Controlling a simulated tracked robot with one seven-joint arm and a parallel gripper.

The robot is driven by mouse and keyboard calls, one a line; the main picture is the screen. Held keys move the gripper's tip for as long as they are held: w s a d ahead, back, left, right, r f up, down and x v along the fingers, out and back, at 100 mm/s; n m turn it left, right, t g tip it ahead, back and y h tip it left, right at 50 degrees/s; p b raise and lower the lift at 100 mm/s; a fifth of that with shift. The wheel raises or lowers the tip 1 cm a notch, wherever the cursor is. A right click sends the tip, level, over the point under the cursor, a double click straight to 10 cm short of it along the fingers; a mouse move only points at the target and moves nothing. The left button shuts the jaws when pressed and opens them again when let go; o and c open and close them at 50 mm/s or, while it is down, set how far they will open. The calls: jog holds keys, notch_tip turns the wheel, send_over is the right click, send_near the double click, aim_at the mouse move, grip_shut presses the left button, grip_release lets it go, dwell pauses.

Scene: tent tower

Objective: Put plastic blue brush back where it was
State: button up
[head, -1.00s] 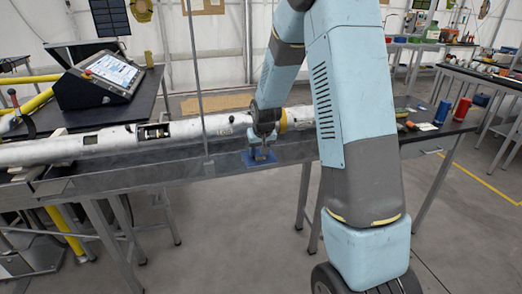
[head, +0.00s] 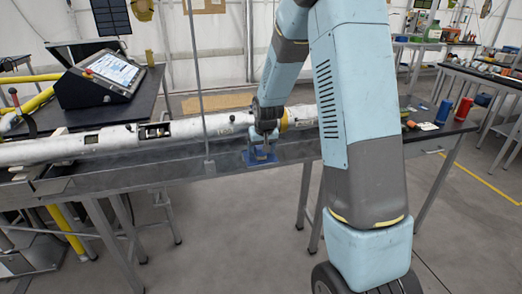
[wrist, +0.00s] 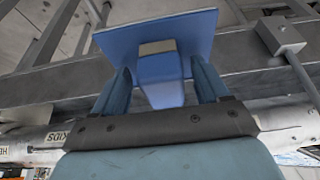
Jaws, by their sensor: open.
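The blue plastic brush (head: 264,161) is at the front side of the long grey metal beam, below the white tube. In the wrist view, the brush (wrist: 160,75) shows as a flat blue plate with a narrower blue block. My gripper (head: 262,149) is just above the brush. In the wrist view, my gripper (wrist: 163,88) is open, with one finger on each side of the block and small gaps beside it. The contact between the brush and the beam is hidden.
The grey beam (head: 120,178) and white tube (head: 80,148) run across the scene. A thin upright rod (head: 197,80) stands left of my gripper. A tablet console (head: 110,78) is at the left. Red and blue cans (head: 463,108) are at the right.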

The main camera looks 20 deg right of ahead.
jog(key=s+r, duration=1.8)
jog(key=r, duration=0.4)
jog(key=s+r+t, duration=0.1)
jog(key=s+r, duration=0.2)
jog(key=s, duration=1.5)
jog(key=shift+d, duration=0.2)
